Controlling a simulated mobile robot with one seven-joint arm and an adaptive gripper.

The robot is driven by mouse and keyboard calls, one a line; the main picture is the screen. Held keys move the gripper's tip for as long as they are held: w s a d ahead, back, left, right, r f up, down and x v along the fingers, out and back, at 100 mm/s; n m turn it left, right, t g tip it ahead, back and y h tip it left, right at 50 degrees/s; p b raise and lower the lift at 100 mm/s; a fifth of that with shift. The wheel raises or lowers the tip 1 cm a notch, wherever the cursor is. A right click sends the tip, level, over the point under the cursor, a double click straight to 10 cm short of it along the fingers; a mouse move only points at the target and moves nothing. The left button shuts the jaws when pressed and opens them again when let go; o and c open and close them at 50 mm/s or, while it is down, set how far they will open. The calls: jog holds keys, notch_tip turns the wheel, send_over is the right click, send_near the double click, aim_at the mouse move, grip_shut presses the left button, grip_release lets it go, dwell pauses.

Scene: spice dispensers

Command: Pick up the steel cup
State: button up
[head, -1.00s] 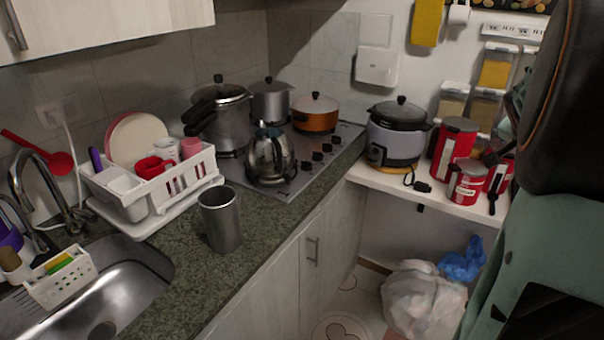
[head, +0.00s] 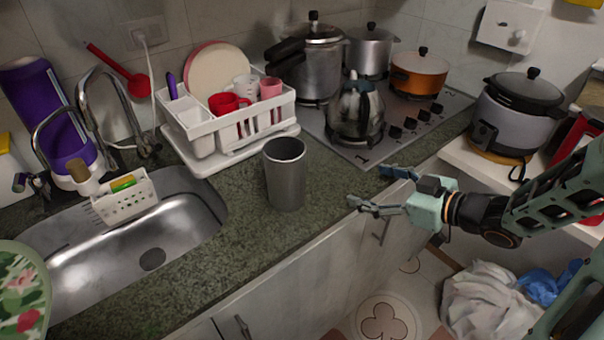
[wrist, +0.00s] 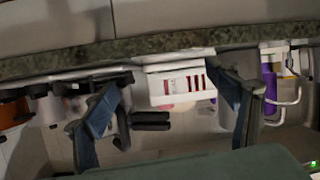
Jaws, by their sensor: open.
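The steel cup (head: 286,175) is a tall grey metal tumbler standing upright on the green granite counter, in front of the dish rack, in the head view. My gripper (head: 367,187) is to the right of the cup, by the counter's front edge. Its fingers are spread, point left toward the cup and hold nothing. A gap separates them from the cup. In the wrist view, which is upside down, the two blue fingers of my gripper (wrist: 168,95) are apart.
The white dish rack (head: 205,141) stands behind the cup and also shows in the wrist view (wrist: 180,82). A kettle (head: 356,112) and pots are on the stove behind. The sink (head: 130,245) is at left. Counter (head: 230,262) is clear left and front of the cup.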

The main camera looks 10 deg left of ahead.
aim_at(303, 188)
jog(key=s+a+n+g+y, duration=0.1)
jog(key=s+a+y, duration=0.1)
jog(key=s+a+r+g+y+b, duration=0.1)
jog(key=s+a+y, duration=0.1)
jog(key=a, duration=0.1)
jog(key=s+a+r+n+g+y, duration=0.1)
jog(key=s+a+y, duration=0.1)
jog(key=s+a, duration=0.1)
jog(key=shift+s+a+n+b, duration=0.1)
jog(key=shift+a+n+b, duration=0.15)
jog(key=shift+n+b, duration=0.1)
jog(key=shift+g, duration=0.3)
jog(key=x, duration=0.7)
jog(key=r+b+x, duration=0.1)
jog(key=x, duration=0.2)
jog(key=shift+a, duration=0.2)
jog(key=shift+r, duration=0.1)
jog(key=c, duration=1.5)
